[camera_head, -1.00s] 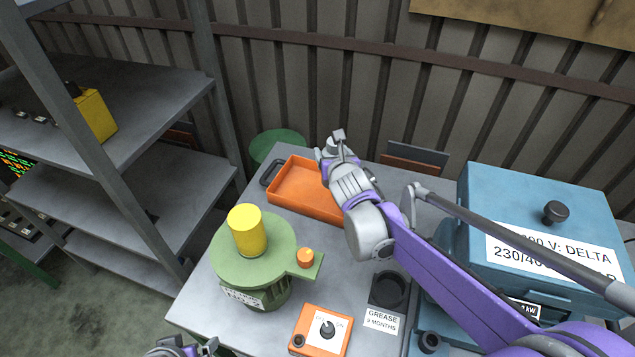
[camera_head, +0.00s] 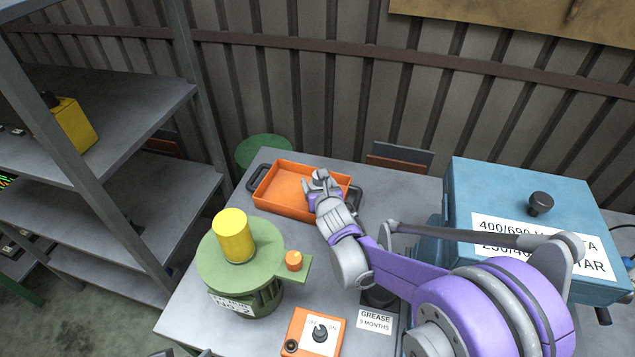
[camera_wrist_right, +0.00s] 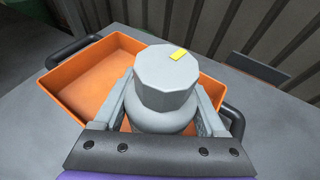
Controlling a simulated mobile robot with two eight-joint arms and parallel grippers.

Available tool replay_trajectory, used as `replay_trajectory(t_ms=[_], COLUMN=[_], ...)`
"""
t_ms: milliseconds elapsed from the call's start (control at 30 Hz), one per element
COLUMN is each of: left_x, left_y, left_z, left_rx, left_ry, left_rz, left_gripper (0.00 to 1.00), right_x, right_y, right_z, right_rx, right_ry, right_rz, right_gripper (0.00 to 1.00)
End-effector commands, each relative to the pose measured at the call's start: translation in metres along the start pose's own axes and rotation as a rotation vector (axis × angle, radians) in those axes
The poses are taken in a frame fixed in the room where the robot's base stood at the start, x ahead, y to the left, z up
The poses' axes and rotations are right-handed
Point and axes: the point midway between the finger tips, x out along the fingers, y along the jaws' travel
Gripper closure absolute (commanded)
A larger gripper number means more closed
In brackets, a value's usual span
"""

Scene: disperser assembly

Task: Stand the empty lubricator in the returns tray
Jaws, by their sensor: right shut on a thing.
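The orange returns tray (camera_head: 270,202) with dark handles lies at the back left of the table; it also shows in the right wrist view (camera_wrist_right: 90,85). My right gripper (camera_head: 322,180) is at the tray's right part. In the right wrist view my right gripper (camera_wrist_right: 170,112) is shut on the grey lubricator (camera_wrist_right: 165,78), which has a faceted end with a small yellow patch. It is over the tray's right part; I cannot tell whether it touches the floor. In the head view the arm mostly hides it. Only scraps of my left gripper (camera_head: 186,353) show at the bottom edge.
A green machine (camera_head: 255,262) with a yellow cylinder (camera_head: 233,236) on top stands in front of the tray. An orange switch box (camera_head: 315,332) and a grease label (camera_head: 375,320) are nearer. A blue box (camera_head: 470,190) stands right. The tray's left part is empty.

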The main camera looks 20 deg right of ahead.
Motion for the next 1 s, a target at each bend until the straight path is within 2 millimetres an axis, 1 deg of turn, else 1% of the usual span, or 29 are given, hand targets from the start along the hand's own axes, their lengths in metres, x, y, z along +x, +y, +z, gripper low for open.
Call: replay_trajectory(t_ms=[133, 167, 300, 567, 667, 767, 1000], left_x=[0.003, 0.003, 0.003, 0.002, -0.001, 0.000, -0.002], left_y=[0.000, 0.000, 0.000, 0.000, 0.000, 0.000, 0.000], left_z=[0.003, 0.003, 0.002, 0.001, -0.001, 0.000, -0.001], left_rx=[0.000, 0.000, 0.000, 0.000, 0.000, 0.000, 0.000], left_ry=[-0.002, -0.002, -0.001, -0.001, 0.000, 0.000, 0.001], left_rz=[0.000, 0.000, 0.000, 0.000, 0.000, 0.000, 0.000], left_gripper=[0.00, 0.00, 0.00, 0.00, 0.00, 0.00, 0.00], right_x=[0.001, 0.001, 0.001, 0.001, -0.003, -0.016, -0.065], right_y=[0.000, 0.000, 0.000, 0.000, 0.000, 0.000, 0.000], right_z=[-0.003, -0.004, -0.002, -0.001, 0.002, 0.001, 0.000], right_rx=[0.000, 0.000, 0.000, 0.000, 0.000, 0.000, 0.000], right_ry=[0.000, 0.000, 0.000, 0.000, 0.000, 0.000, 0.001], right_rz=[0.000, 0.000, 0.000, 0.000, 0.000, 0.000, 0.001], right_gripper=[0.98, 0.25, 0.00, 0.00, 0.00, 0.00, 0.00])
